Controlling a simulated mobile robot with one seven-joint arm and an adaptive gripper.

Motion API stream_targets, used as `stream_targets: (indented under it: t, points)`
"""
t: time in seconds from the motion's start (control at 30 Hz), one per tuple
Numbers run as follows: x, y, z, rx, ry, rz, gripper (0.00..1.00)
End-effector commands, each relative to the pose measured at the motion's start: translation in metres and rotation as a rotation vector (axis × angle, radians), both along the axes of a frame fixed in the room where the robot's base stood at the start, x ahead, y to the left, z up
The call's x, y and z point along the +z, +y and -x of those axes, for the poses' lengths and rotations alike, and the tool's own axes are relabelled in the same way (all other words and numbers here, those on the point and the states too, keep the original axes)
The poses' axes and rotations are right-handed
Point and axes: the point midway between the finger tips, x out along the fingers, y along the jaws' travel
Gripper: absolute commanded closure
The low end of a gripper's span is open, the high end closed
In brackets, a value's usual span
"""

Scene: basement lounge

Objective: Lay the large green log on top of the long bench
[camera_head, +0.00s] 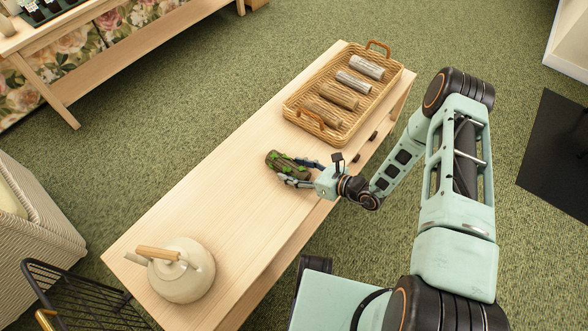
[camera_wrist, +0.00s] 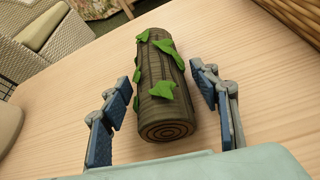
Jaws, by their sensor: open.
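The large green log (camera_head: 288,164) is dark brown with green leafy patches. It lies on its side on the bare top of the long bench (camera_head: 222,205), a pale wooden bench, near its middle. My gripper (camera_head: 295,173) is open at the log. In the wrist view the log (camera_wrist: 165,85) lies between the two spread fingers of my gripper (camera_wrist: 165,115), with a gap on each side. The log's ringed near end faces the wrist camera.
A wicker tray (camera_head: 300,104) with several lighter logs stands on the bench's far end. A cream kettle (camera_head: 182,272) with a wooden handle stands on the near end. Bare bench top lies between the log and kettle. A wicker chair (camera_head: 40,240) and black wire rack (camera_head: 85,300) stand left.

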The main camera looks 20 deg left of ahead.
Motion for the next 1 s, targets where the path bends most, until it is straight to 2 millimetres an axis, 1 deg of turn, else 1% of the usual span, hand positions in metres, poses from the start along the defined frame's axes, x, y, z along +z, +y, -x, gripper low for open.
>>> stream_targets:
  t: [0.07, 0.17, 0.4, 0.5, 0.6, 0.77, 1.0]
  points:
    - [0.005, 0.0, 0.0, 0.0, -0.001, 0.0, 0.44]
    - [0.01, -0.015, 0.003, -0.005, 0.002, 0.001, 0.44]
    - [0.031, -0.061, 0.019, -0.006, 0.001, 0.001, 0.44]
    - [0.038, -0.079, 0.025, -0.004, 0.0, 0.001, 0.44]
    - [0.043, -0.092, 0.029, -0.003, -0.001, 0.001, 0.44]
    - [0.048, -0.104, 0.034, -0.001, -0.001, -0.001, 0.44]
    - [0.048, -0.106, 0.035, 0.0, 0.0, -0.001, 0.44]
